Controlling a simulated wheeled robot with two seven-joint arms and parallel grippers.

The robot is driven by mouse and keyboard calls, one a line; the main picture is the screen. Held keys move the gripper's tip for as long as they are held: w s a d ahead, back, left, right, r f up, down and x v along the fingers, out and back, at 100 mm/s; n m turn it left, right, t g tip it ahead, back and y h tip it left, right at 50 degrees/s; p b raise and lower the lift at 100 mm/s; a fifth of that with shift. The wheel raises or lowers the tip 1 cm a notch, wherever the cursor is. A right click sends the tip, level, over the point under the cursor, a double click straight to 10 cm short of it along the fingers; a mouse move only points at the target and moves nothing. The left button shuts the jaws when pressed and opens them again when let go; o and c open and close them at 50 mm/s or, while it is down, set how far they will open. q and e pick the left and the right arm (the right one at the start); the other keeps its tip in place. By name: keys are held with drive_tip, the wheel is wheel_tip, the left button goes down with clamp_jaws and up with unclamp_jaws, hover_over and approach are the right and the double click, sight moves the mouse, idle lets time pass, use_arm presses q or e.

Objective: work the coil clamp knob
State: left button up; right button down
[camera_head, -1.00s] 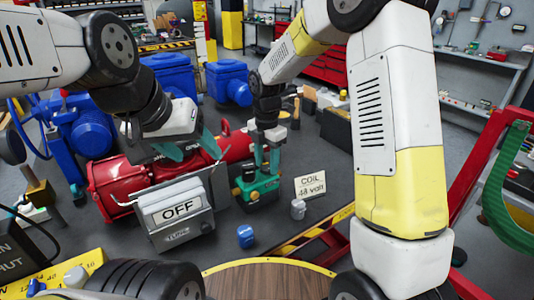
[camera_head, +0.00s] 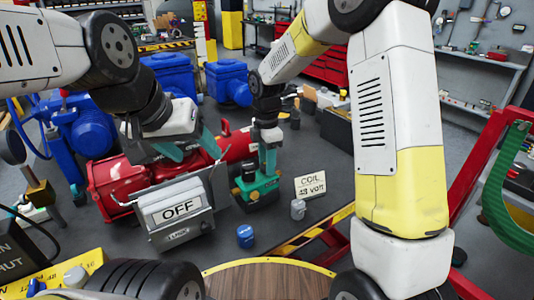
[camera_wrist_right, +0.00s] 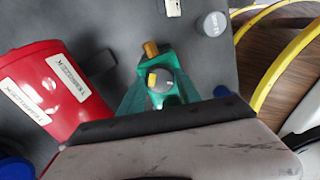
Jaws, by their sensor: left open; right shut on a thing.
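The green valve unit with brass fittings (camera_head: 254,192) stands on the grey surface, left of the "COIL 48 volt" card (camera_head: 310,185). My right gripper (camera_head: 268,170) points down at its top. In the right wrist view its teal fingers are shut on a round grey knob with a yellow mark (camera_wrist_right: 161,80). A brass fitting (camera_wrist_right: 151,49) sticks out past the fingertips. In the head view the fingers hide the knob. My left gripper (camera_head: 194,152) is open and empty above the red cylinder (camera_head: 118,185), behind the "OFF" box (camera_head: 178,210).
A grey cap (camera_head: 298,209) and a blue cap (camera_head: 245,236) stand in front of the card. Blue motor housings (camera_head: 172,75) are behind the left gripper. Grey surface around the caps is clear. A round wooden top with a yellow rim (camera_head: 270,280) is at the front.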

drive_tip(key=m, duration=0.4)
drive_tip(key=shift+m, duration=0.3)
drive_tip(key=m, duration=0.4)
drive_tip(key=shift+m, duration=0.4)
drive_tip(key=c, duration=0.8)
unclamp_jaws()
drive_tip(key=shift+c, duration=0.2)
drive_tip(key=shift+r, duration=0.1)
wheel_tip(320, 180, up, 7)
drive_tip(key=shift+r, duration=0.3)
